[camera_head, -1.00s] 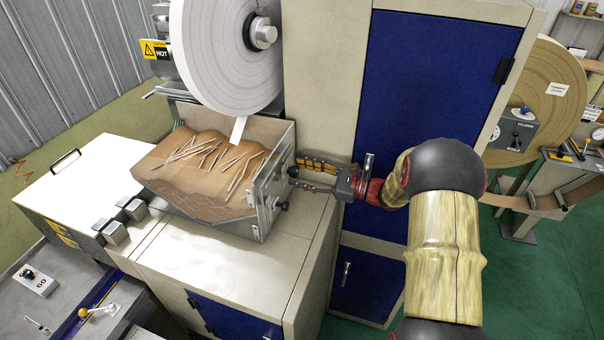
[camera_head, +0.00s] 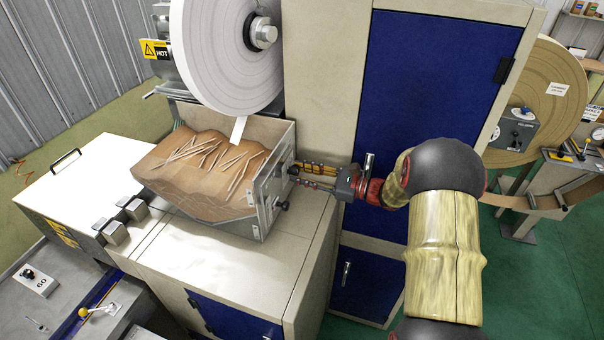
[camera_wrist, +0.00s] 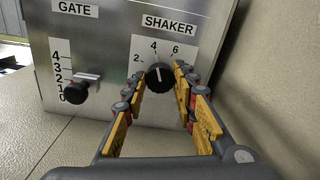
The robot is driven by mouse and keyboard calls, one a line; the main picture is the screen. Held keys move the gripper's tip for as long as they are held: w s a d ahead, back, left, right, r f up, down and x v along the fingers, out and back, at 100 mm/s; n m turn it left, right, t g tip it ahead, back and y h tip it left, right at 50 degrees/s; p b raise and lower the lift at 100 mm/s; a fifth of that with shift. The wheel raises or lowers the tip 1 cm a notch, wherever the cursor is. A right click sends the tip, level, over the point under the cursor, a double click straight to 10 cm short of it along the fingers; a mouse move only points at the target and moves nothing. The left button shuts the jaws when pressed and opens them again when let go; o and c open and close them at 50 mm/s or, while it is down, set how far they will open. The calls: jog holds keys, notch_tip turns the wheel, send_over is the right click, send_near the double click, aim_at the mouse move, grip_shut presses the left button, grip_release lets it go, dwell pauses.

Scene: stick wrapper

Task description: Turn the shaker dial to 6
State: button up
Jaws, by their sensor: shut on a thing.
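The shaker dial (camera_wrist: 159,78) is a round black knob on a metal panel, under the SHAKER label (camera_wrist: 167,23). The printed scale above it shows 2, 4 and 6. Its light pointer line stands near upright, close to the 4. My gripper (camera_wrist: 160,82) is shut on the dial, with a yellow-padded finger at each side of it in the wrist view. In the head view my gripper (camera_head: 304,179) reaches the panel's side from the right; the dial face is too small to read there.
A GATE slider with a black knob (camera_wrist: 76,93) sits left of the dial, at the low end of its scale. The hopper (camera_head: 200,170) holds many thin sticks. A blue cabinet door (camera_head: 440,120) stands behind my arm.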

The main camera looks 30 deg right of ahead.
jog(key=shift+r+p, duration=0.1)
jog(key=shift+p, duration=0.2)
jog(key=m+p, duration=0.3)
jog(key=p, duration=0.1)
jog(key=shift+r+m, duration=0.15)
jog(key=shift+m, duration=0.15)
jog(key=m+p, duration=0.5)
jog(key=shift+f, duration=0.2)
jog(key=o, duration=1.1)
jog(key=shift+o, duration=0.3)
jog(key=shift+r, duration=0.1)
notch_tip(320, 180, up, 10)
jog(key=shift+f, duration=0.1)
